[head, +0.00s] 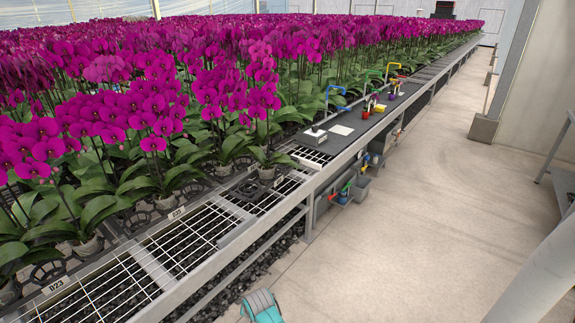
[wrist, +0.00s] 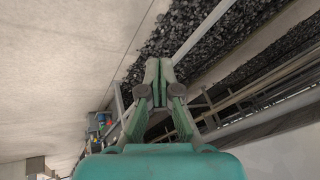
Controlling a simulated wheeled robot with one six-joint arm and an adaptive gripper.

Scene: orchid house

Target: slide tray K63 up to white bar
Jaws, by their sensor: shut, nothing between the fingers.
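My gripper (wrist: 158,72) is shut and empty in the wrist view, its fingertips together above the floor and dark gravel. A teal part of my arm shows at the bottom of the head view, in the aisle beside the bench and apart from the trays. Black trays (head: 247,191) with potted purple orchids stand on the wire-mesh bench (head: 190,243). Two labels at their front edges seem to read D23 (head: 57,284) and perhaps Z23 (head: 176,213); I can read no K63. A pale bar (head: 150,264) crosses the mesh; I cannot tell whether it is the white bar.
A dark work surface (head: 345,135) farther along the bench holds a white card (head: 341,130), colored hooks and small pots. Grey bins (head: 360,187) hang below the bench's edge. The concrete aisle (head: 400,235) is open, with a post base (head: 484,130) at its right.

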